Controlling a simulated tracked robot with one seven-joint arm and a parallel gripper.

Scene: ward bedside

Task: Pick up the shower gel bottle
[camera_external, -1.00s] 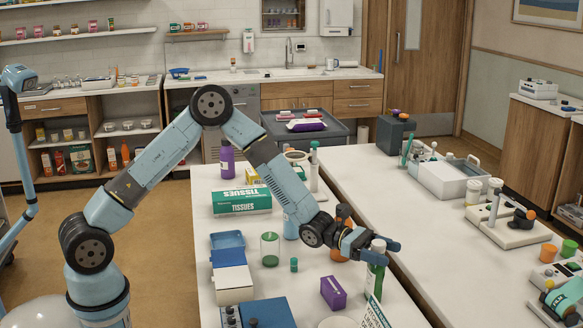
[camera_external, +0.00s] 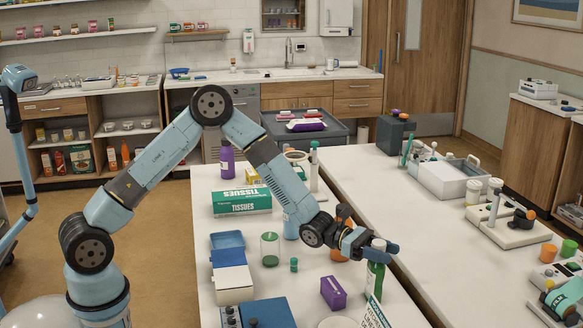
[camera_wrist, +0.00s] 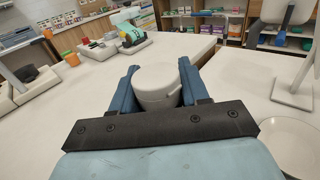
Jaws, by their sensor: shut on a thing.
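A green bottle with a white cap (camera_external: 375,280) stands upright near the right edge of the near table; it appears to be the shower gel bottle, though its label is not readable. My gripper (camera_external: 379,252) is shut on its upper part, with a finger on each side. In the wrist view my gripper (camera_wrist: 158,88) holds the round white cap (camera_wrist: 155,75) between its two blue fingers. The bottle's body below the cap is mostly hidden there.
A purple box (camera_external: 333,292) stands left of the bottle, and a sign with green lettering (camera_external: 376,314) stands just in front of it. An orange item (camera_external: 339,255) is close behind my wrist. A gap separates this table from the right-hand one (camera_external: 400,215).

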